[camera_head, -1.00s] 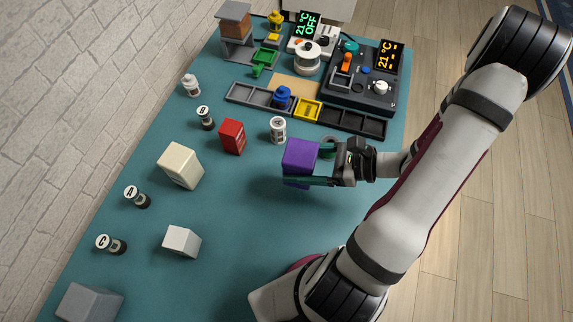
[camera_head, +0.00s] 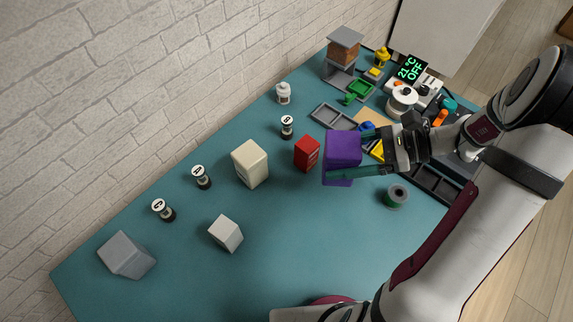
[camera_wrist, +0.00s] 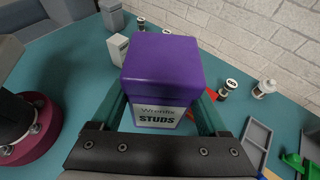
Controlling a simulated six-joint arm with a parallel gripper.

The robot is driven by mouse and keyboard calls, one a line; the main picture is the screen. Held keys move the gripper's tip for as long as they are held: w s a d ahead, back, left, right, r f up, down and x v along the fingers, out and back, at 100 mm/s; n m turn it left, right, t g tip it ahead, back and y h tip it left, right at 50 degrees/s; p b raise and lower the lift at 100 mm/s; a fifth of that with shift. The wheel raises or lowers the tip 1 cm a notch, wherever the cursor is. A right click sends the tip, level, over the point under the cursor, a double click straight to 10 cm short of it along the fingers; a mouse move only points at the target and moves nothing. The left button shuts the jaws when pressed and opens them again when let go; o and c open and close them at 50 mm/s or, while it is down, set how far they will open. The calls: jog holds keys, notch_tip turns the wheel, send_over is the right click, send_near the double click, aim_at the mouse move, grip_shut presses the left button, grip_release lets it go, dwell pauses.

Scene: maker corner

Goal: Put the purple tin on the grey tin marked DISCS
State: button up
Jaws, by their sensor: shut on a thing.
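The purple tin (camera_head: 342,150) is held in my gripper (camera_head: 352,158), whose fingers lie along its sides. In the wrist view the purple tin (camera_wrist: 163,75) is upright and its label reads STUDS. It appears to be above the table, right of the red tin. A grey tin (camera_head: 126,255) stands at the far left end of the table, well away from my gripper. It also shows in the wrist view (camera_wrist: 112,14). No DISCS marking can be read on it in these frames.
A white tin (camera_head: 226,233), a cream tin (camera_head: 250,164) and a red tin (camera_head: 307,154) stand between the purple and grey tins. Several small capped jars (camera_head: 201,177) line the wall side. A spool (camera_head: 397,196) is at right. The front middle of the teal table (camera_head: 290,235) is clear.

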jog(key=w+a+r+n+g, duration=0.2)
jog(key=w+a+n+g, duration=0.15)
jog(key=a, duration=0.75)
jog(key=s+a+r+n+g+h, duration=0.1)
jog(key=s+a+r+n+g, duration=0.1)
jog(key=a, duration=0.6)
jog(key=s+a+r+n+g+h, duration=0.1)
jog(key=s+a+r+n+g, duration=0.1)
jog(key=a, duration=0.6)
jog(key=s+a+r+n+g+h, duration=0.1)
jog(key=s+a+r+n+g, duration=0.1)
jog(key=a, duration=0.6)
jog(key=s+n+g, duration=0.1)
jog(key=s+g, duration=0.1)
jog(key=shift+s+r, duration=0.15)
jog(key=shift+s, duration=0.25)
jog(key=shift+n, duration=0.25)
jog(key=x, duration=0.4)
jog(key=w+f+x, duration=0.1)
jog(key=x, duration=0.8)
jog(key=shift+w+a+f, duration=0.1)
jog(key=shift+a+f, duration=0.3)
jog(key=shift+a, duration=0.2)
send_over(116, 251)
notch_tip(116, 251, down, 4)
jog(key=shift+f, duration=0.2)
